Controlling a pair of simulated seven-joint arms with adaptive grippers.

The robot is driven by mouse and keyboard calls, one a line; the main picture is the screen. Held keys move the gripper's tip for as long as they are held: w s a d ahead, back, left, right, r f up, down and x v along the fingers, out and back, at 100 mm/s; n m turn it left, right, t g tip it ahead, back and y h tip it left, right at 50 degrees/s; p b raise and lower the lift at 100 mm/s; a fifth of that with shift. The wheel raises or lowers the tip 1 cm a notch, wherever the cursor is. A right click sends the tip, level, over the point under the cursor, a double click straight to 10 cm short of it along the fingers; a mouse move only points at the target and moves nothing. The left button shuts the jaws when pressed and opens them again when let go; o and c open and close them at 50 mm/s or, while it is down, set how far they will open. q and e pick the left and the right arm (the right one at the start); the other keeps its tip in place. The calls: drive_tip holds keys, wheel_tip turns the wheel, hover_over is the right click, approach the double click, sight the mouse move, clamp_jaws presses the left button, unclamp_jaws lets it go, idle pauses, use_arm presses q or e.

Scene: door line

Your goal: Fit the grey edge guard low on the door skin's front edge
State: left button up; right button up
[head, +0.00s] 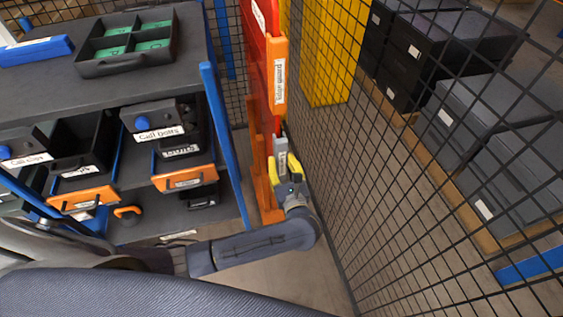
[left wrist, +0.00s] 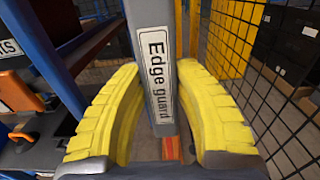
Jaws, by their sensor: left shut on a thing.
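The grey edge guard (head: 281,150) is an upright strip with a white label reading "Edge guard". It fills the middle of the left wrist view (left wrist: 156,70). My left gripper (head: 284,168) has yellow ribbed fingers, shut on the guard from both sides. The red door skin (head: 259,70) stands upright above and behind the guard in the head view, with an orange part along its front. The guard is low by that front edge; I cannot tell whether it touches. My right gripper is not in view.
A black mesh fence (head: 350,170) runs close to the right of my left gripper. On the left, a blue-posted bench (head: 225,140) holds labelled bins and a black tray (head: 128,42) with green compartments. Dark boxes (head: 480,120) stand beyond the fence.

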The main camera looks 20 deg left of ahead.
use_arm(q)
drive_tip(key=shift+x, duration=1.25)
idle(1.1)
drive_tip(key=o, duration=1.2)
drive_tip(key=v, duration=1.2)
